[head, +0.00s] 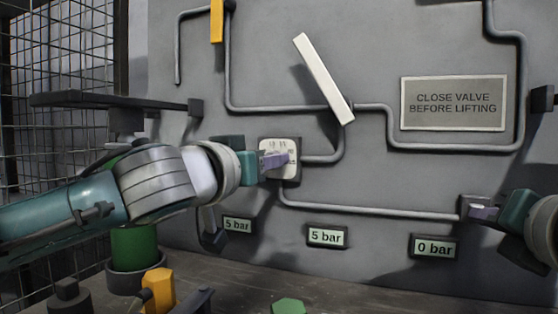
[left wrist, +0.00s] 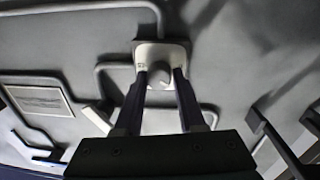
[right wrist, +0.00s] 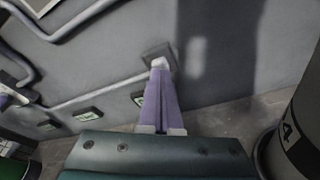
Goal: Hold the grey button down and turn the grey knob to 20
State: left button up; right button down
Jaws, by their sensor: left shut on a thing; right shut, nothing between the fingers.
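The knob's pale dial plate (head: 279,148) is on the grey wall panel, and its marks are too small to read. The grey knob (left wrist: 159,77) shows in the left wrist view in front of that plate. My left gripper (head: 281,163) is shut on the knob, one finger on each side. The button's dark square housing (head: 467,203) is at the lower right of the panel; it also shows in the right wrist view (right wrist: 151,52). My right gripper (right wrist: 160,65) is shut and empty, with its fingertips at the housing. They hide the button, so I cannot tell how far it is pressed.
Displays read "5 bar" (head: 237,225), "5 bar" (head: 326,236) and "0 bar" (head: 435,247). A long white lever (head: 322,78) slants above the dial. Pipes (head: 370,211) run along the panel. A green cylinder (head: 134,247) and a yellow piece (head: 159,291) stand at lower left.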

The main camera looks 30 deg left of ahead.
pick_arm(q)
grip_shut()
jog(key=shift+m, duration=0.4)
jog(key=m, duration=0.7)
jog(key=m+y, duration=0.1)
jog(key=m, duration=0.6)
jog(key=m+g+y, duration=0.1)
jog(key=m, duration=0.6)
jog(key=shift+d+f+m, duration=0.15)
jog(key=shift+d+m, duration=0.1)
jog(key=shift+m, duration=0.05)
dwell(0.5)
jog(key=o, duration=0.7)
grip_release()
jog(key=shift+c, duration=0.2)
